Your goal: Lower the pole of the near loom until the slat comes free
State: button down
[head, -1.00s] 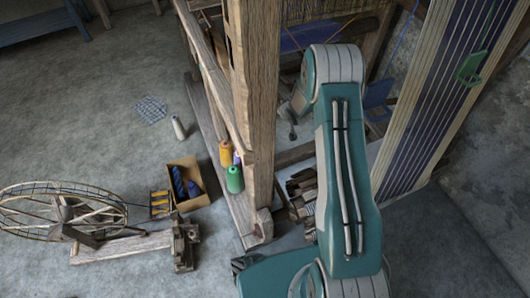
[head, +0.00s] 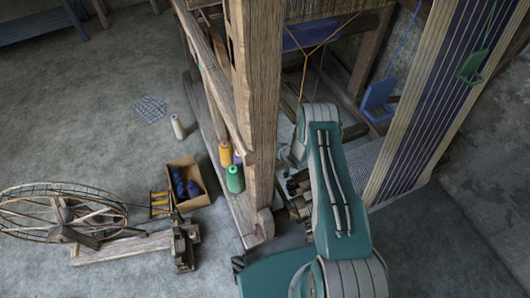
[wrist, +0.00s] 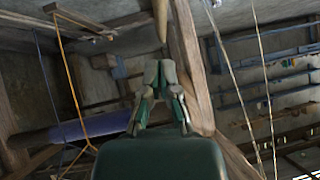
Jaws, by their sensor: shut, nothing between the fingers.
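The near loom's wooden frame (head: 258,100) stands upright in the middle of the head view, with a striped warp (head: 430,100) sloping at its right. In the wrist view my gripper (wrist: 160,68) is shut and empty. A narrow wooden piece (wrist: 160,18) points down just beyond its fingertips, with a visible gap; I cannot tell whether it is the pole. A thick wooden beam (wrist: 192,65) runs beside the gripper. I cannot identify the slat in either view.
An orange forked cord (wrist: 70,75) hangs by a blue-purple roller (wrist: 95,127) left of the gripper. A blue board (head: 378,100) and a green piece (head: 474,67) hang on cords. Thread cones (head: 235,178), a box (head: 188,182) and a spinning wheel (head: 62,210) occupy the floor at left.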

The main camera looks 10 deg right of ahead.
jog(key=shift+s+f+x, duration=0.3)
jog(key=shift+f+x, duration=0.05)
jog(key=shift+x, duration=1.5)
jog(key=shift+s+f+x, duration=0.3)
jog(key=shift+f+x, duration=0.05)
jog(key=shift+x, duration=1.5)
jog(key=shift+s+f+x, duration=0.3)
jog(key=shift+x, duration=1.55)
jog(key=shift+f, duration=0.1)
jog(key=shift+w+f+g, duration=0.15)
jog(key=shift+f+g, duration=0.35)
jog(key=shift+f, duration=0.75)
jog(key=shift+r, duration=0.1)
jog(key=v, duration=1.1)
jog(key=shift+s+r, duration=0.2)
jog(key=shift+s, duration=0.2)
